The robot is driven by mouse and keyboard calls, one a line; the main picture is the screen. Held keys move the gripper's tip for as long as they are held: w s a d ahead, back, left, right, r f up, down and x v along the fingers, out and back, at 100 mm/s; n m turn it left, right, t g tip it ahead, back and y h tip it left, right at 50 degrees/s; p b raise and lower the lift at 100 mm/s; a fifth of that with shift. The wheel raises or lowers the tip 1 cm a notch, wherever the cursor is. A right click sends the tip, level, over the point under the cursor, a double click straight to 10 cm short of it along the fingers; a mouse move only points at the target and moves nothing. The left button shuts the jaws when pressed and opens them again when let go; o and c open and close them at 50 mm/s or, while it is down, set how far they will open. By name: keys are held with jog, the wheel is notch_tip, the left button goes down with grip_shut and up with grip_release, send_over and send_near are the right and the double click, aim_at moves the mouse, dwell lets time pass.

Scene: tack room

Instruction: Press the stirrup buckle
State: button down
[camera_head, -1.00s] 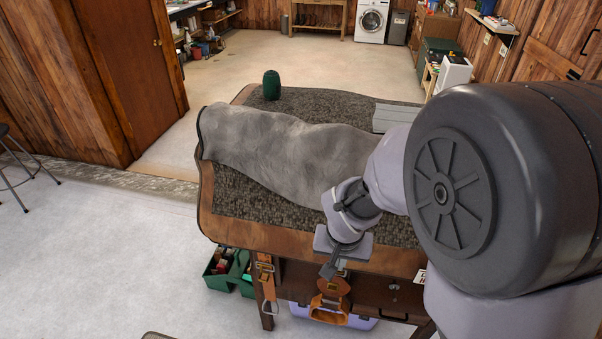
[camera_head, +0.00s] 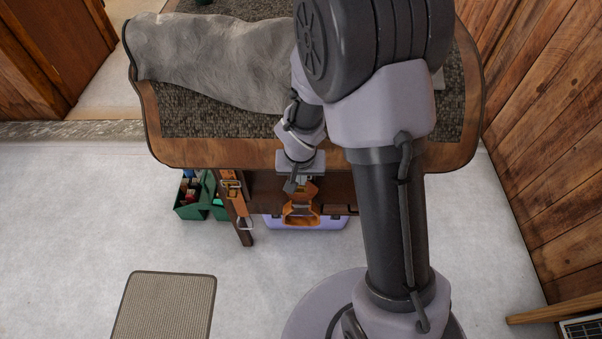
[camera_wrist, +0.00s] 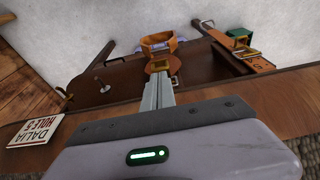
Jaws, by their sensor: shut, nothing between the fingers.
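A tan leather strap (camera_head: 308,190) with an orange-brown stirrup (camera_head: 300,214) hangs at the table's front edge. In the wrist view the stirrup (camera_wrist: 158,44) is beyond the fingertips, and the strap's rounded leather piece (camera_wrist: 163,66) is right by them. Metal shows on that piece, but the buckle is too small and partly covered to make out clearly. My gripper (camera_head: 290,186) is shut and empty, pointing down in front of the strap's upper part. Its fingers (camera_wrist: 158,92) are together in the wrist view. I cannot tell whether they touch the strap or buckle.
The table (camera_head: 210,155) carries a grey cover (camera_head: 205,60). Another strap with metal buckles (camera_head: 234,194) hangs to the left. A green box (camera_head: 192,198) and a lilac case (camera_head: 338,222) are on the floor below. A mat (camera_head: 165,305) lies in front. A sign (camera_wrist: 36,130) is on the table's edge.

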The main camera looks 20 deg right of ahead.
jog(key=shift+b+x, duration=0.5)
jog(key=shift+x, duration=1.35)
